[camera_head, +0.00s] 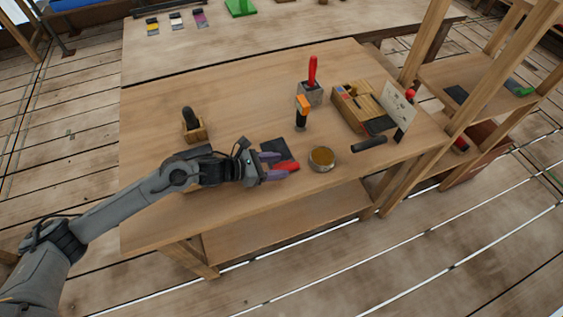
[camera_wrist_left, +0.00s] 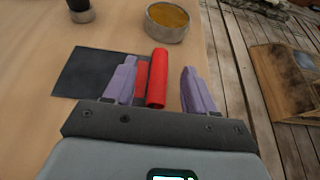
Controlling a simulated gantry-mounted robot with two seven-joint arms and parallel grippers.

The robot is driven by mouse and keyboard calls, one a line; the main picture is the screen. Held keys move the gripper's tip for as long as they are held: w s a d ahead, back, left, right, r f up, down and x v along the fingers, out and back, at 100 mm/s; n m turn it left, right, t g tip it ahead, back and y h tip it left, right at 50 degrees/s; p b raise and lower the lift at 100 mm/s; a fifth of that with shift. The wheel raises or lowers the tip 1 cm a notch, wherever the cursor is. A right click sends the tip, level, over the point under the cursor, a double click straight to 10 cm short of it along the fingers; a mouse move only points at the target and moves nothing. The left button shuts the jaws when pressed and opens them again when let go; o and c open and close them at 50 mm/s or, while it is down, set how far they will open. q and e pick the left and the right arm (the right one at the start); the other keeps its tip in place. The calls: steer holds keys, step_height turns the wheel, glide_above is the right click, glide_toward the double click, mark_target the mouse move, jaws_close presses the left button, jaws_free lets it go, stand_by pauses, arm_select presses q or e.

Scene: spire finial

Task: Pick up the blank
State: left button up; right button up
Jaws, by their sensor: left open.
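A red cylinder (camera_wrist_left: 157,78), which I take to be the blank, lies along the right edge of a dark square mat (camera_wrist_left: 85,74) in the left wrist view. In the head view the red piece (camera_head: 287,166) shows beside my left gripper's fingertips, partly hidden, with the dark mat (camera_head: 273,147) behind it. My left gripper (camera_head: 281,166) is open, its purple fingers low over the table's front part. In the left wrist view the open left gripper (camera_wrist_left: 160,68) has one finger on each side of the red cylinder, with a gap at the right. Contact cannot be told. My right gripper is not in view.
A round tin of amber stuff (camera_head: 321,158) stands just right of the mat. Behind are an orange-topped tool (camera_head: 302,112), a red-handled tool in a grey block (camera_head: 311,84) and a wooden organiser (camera_head: 357,108). A dark cylinder (camera_head: 369,145) lies right. The table's left part is mostly clear.

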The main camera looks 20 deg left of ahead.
mark_target(291, 165)
arm_select(q)
steer(key=shift+x, duration=2.35)
jaws_close()
